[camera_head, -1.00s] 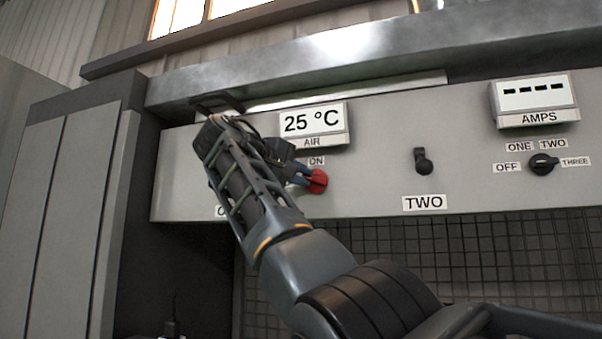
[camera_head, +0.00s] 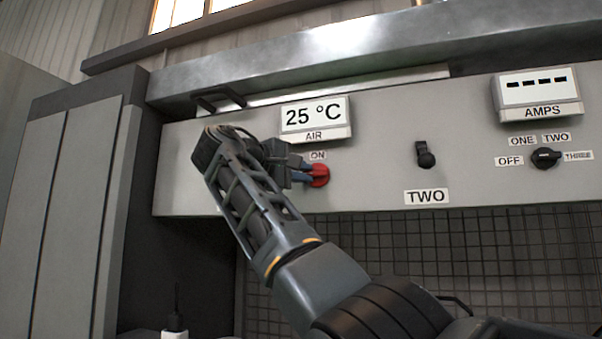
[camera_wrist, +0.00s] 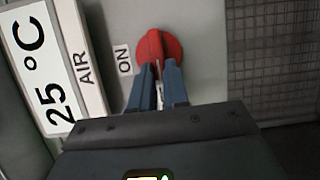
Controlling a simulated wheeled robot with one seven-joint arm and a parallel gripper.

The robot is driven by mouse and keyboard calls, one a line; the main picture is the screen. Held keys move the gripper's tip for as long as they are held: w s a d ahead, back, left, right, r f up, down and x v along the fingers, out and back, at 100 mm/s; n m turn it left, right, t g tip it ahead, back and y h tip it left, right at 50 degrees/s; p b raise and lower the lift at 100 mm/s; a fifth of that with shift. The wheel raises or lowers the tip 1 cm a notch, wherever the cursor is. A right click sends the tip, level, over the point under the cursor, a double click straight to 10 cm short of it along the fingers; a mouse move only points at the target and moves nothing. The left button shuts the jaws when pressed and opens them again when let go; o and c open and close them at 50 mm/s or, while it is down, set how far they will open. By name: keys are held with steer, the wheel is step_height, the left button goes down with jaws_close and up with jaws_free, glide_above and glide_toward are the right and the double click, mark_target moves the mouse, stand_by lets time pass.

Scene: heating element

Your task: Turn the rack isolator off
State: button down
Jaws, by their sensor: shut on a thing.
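The rack isolator is a red rotary knob (camera_head: 319,175) on the grey panel, below the "25 °C" AIR display and just under the ON label. In the wrist view the red knob (camera_wrist: 159,47) shows a raised ridge across a round base. My gripper (camera_head: 304,175) reaches it from the left, and its blue fingers (camera_wrist: 158,72) are shut on the ridge, one on each side. In the head view the ridge lies roughly level. My arm hides the panel to the left of the knob, so an OFF label there cannot be read.
On the panel are the AIR display (camera_head: 315,118), a black toggle switch (camera_head: 425,156) above the TWO label, the AMPS meter (camera_head: 538,94) and a black selector (camera_head: 545,158). A dark handle (camera_head: 218,98) juts out above my forearm. Dark mesh (camera_head: 450,255) lies below.

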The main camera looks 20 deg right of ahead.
steer(key=c, duration=1.1)
jaws_free()
steer(key=shift+f, duration=0.1)
steer(key=b+v, duration=0.2)
steer(key=v, duration=0.5)
steer(key=shift+s+a, duration=0.1)
steer(key=shift+a, duration=0.25)
